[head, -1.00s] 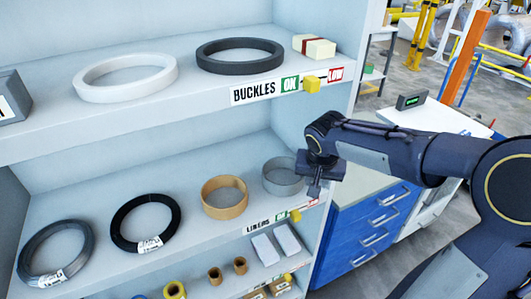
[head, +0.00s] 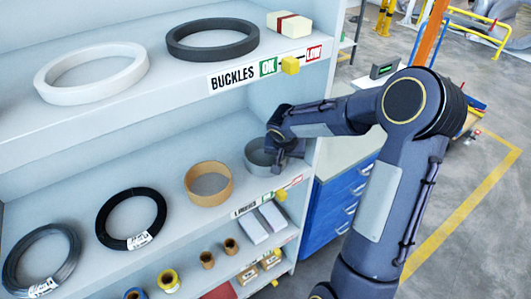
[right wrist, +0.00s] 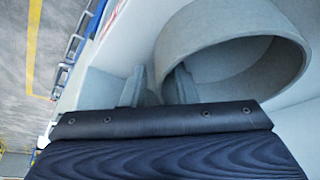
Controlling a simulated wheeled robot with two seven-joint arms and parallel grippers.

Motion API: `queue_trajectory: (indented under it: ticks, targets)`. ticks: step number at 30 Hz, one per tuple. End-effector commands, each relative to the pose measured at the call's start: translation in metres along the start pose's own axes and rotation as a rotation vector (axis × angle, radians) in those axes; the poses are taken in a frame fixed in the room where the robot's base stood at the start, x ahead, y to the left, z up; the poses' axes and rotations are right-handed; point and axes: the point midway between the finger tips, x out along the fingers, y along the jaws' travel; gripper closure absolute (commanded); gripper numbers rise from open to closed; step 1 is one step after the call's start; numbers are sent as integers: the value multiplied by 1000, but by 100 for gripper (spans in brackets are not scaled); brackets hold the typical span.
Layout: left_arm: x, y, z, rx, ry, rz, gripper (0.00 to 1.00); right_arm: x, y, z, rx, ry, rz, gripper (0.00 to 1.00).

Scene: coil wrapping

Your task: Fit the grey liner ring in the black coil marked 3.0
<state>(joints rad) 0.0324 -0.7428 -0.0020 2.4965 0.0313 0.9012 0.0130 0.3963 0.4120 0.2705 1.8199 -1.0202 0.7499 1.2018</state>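The grey liner ring (head: 254,163) stands on the middle shelf, right of a tan ring. My right gripper (head: 284,158) is at its right side. In the right wrist view the grey liner ring (right wrist: 205,27) fills the upper right. There the fingers of my right gripper (right wrist: 158,86) stand apart, one outside the ring and one inside, with its wall between them. I see no clear grip on the wall. The black coil (head: 103,217) lies flat on the same shelf at the left, its centre empty. Its white tag is too small to read. My left gripper is not in view.
A darker grey coil (head: 13,268) lies left of the black coil, and the tan ring (head: 208,193) stands between the black coil and grey ring. The upper shelf (head: 185,83) overhangs, with a white ring (head: 50,85) and dark ring (head: 175,45). Small spools sit below.

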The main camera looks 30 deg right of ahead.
Motion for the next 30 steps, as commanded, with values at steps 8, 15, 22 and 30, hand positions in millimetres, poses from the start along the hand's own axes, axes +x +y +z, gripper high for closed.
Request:
queue_trajectory:
  ticks: [8,15,22,30]
  targets:
    - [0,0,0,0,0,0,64,0,0,0,0,1,0,88]
    - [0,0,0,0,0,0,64,0,0,0,0,1,1,100]
    - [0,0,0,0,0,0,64,0,0,0,0,1,1,100]
    - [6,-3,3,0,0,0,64,-15,0,-8,2,6,-1,100]
